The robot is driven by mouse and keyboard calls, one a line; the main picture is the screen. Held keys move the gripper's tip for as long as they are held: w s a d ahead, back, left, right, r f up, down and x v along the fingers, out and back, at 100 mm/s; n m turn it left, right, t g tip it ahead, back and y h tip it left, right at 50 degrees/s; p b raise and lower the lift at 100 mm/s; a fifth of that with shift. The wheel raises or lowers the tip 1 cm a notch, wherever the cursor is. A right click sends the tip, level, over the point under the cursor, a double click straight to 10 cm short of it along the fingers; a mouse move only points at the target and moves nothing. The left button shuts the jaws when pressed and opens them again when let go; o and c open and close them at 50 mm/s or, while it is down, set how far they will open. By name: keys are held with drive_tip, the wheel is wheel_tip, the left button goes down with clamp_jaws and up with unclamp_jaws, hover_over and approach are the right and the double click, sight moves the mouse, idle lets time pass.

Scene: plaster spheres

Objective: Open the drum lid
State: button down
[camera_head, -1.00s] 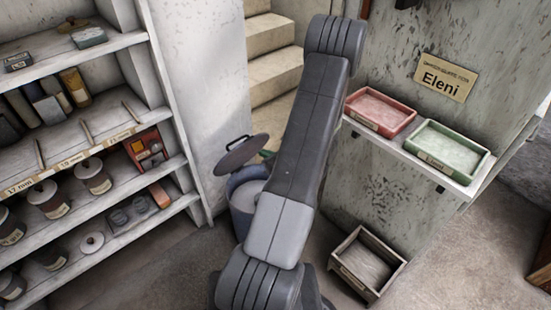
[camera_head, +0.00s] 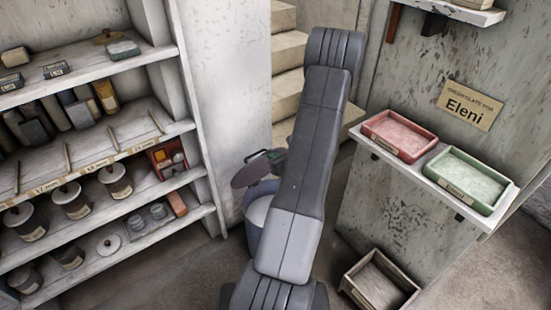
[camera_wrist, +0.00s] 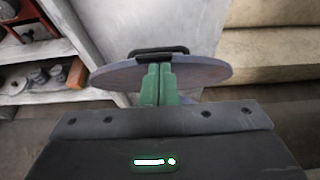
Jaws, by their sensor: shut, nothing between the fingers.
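The drum (camera_head: 253,238) is a blue-grey bin standing on the floor, partly hidden behind my arm. Its mouth shows, with something pale inside. The dark round lid (camera_head: 246,176) is tilted up above the drum's mouth, clear of much of the rim. In the wrist view the lid (camera_wrist: 205,74) shows as a flat grey disc with a black bar handle (camera_wrist: 158,51). My gripper (camera_wrist: 158,70) has green fingers pressed together, in front of the lid and just below the handle. I cannot tell whether they touch it. In the head view my gripper (camera_head: 276,155) is mostly hidden.
A shelf unit (camera_head: 85,165) with jars, books and tools stands at the left. Stone steps (camera_head: 290,60) rise behind the drum. A wall shelf at the right holds a red tray (camera_head: 400,137) and a green tray (camera_head: 466,180). An open wooden box (camera_head: 378,285) lies below it.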

drive_tip(key=w+a+r+p, duration=0.1)
drive_tip(key=p, duration=0.1)
drive_tip(key=w+a+r+g+h+p, duration=0.1)
drive_tip(key=w+p, duration=0.1)
drive_tip(key=p, duration=0.1)
drive_tip(key=w+a+r+g+p, duration=0.1)
drive_tip(key=w+a+p, duration=0.1)
drive_tip(key=shift+w+a+r+h, duration=0.1)
drive_tip(key=shift+w+h, duration=0.15)
drive_tip(key=shift+h, duration=0.05)
drive_tip(key=w+a, duration=0.2)
drive_tip(key=w, duration=0.1)
drive_tip(key=shift+g+p, duration=0.3)
drive_tip(key=shift+p, duration=0.1)
